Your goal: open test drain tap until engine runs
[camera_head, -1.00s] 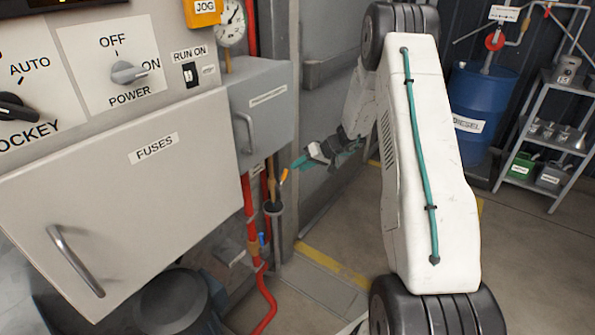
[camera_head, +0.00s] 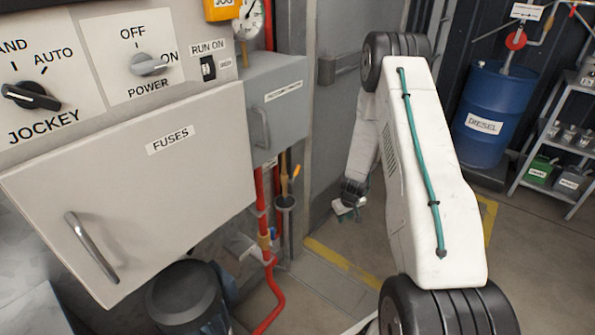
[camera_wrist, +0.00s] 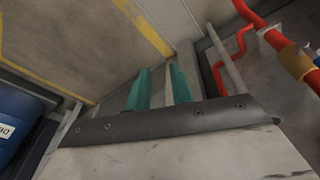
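A small tap with an orange lever (camera_head: 296,171) sits beside a brass-coloured vertical pipe (camera_head: 284,178), below the small grey box. I take it for the test drain tap; its lever slants up to the right. A dark funnel-like cup (camera_head: 286,202) is under the pipe. My gripper (camera_head: 347,212) hangs low to the right of the tap, clear of it. In the wrist view its two teal fingers (camera_wrist: 158,88) stand apart with a gap between them, with no held object visible. The tap cannot be made out in the wrist view.
The cabinet with the FUSES door (camera_head: 170,175) and the small grey box (camera_head: 272,105) overhang the pipes. A red pipe (camera_head: 268,285) runs down to the floor. A blue diesel drum (camera_head: 490,110) and a shelf rack (camera_head: 556,150) stand at right. The floor has yellow lines.

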